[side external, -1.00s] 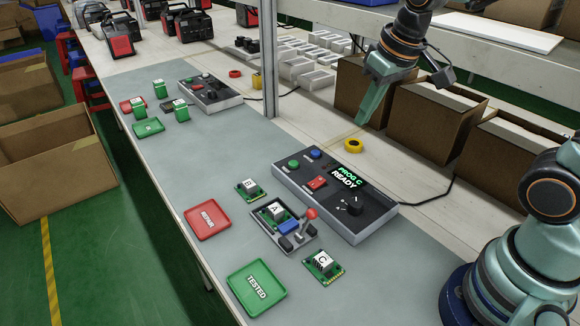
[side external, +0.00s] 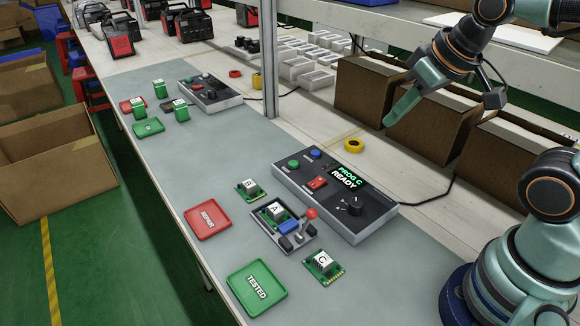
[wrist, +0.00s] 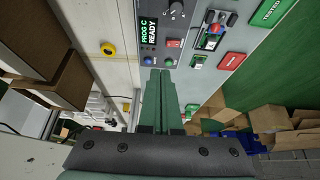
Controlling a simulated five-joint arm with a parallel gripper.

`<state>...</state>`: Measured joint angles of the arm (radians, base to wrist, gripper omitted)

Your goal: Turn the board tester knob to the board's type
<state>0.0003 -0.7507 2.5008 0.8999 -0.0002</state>
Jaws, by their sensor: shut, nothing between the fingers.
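The board tester (side external: 335,195) is a dark box with a green button, a blue button, a red switch and a screen (side external: 347,177) reading "PROG C READY". Its black knob (side external: 355,206) is at the near right end; the wrist view also shows the knob (wrist: 176,8). A board marked A (side external: 275,211) sits in the fixture (side external: 284,232) in front of the tester, beside a red-tipped lever (side external: 310,214). Board B (side external: 251,190) and board C (side external: 323,265) lie on the mat. My gripper (side external: 390,121) is shut and empty, above and behind the tester, apart from it.
A red REPAIR tray (side external: 190,222) and green TESTED tray (side external: 238,280) lie along the front edge. Cardboard boxes (side external: 372,90) stand behind, below a shelf. Yellow tape (side external: 354,146) lies behind the tester. A second tester (side external: 209,97) stands further left.

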